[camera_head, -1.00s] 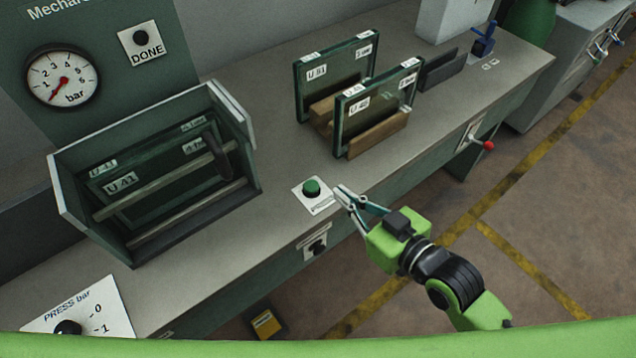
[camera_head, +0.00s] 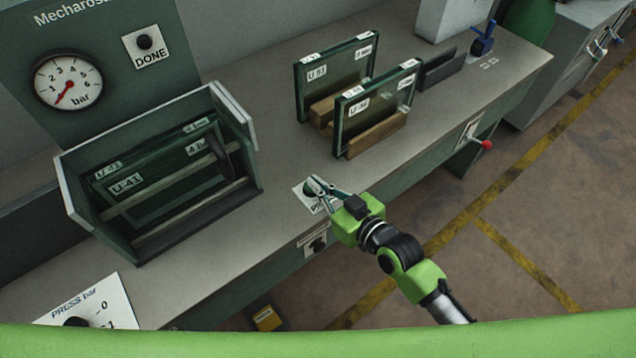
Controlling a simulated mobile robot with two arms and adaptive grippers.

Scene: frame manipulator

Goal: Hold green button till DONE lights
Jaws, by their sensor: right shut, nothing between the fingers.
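The green button (camera_head: 308,188) sits on a small white plate (camera_head: 304,200) near the bench's front edge. It is mostly covered by my right gripper (camera_head: 316,184), whose closed, empty fingertips are at the button. I cannot tell how far it is pressed. The DONE lamp (camera_head: 144,42) on the back panel is dark. My left gripper is out of view.
A pressure gauge (camera_head: 68,80) has its red needle near the low end. The open-fronted frame fixture (camera_head: 160,235) holds dark panels labelled U-41. Upright glass panels (camera_head: 350,125) stand right of it. A PRESS bar dial plate (camera_head: 108,300) is front left.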

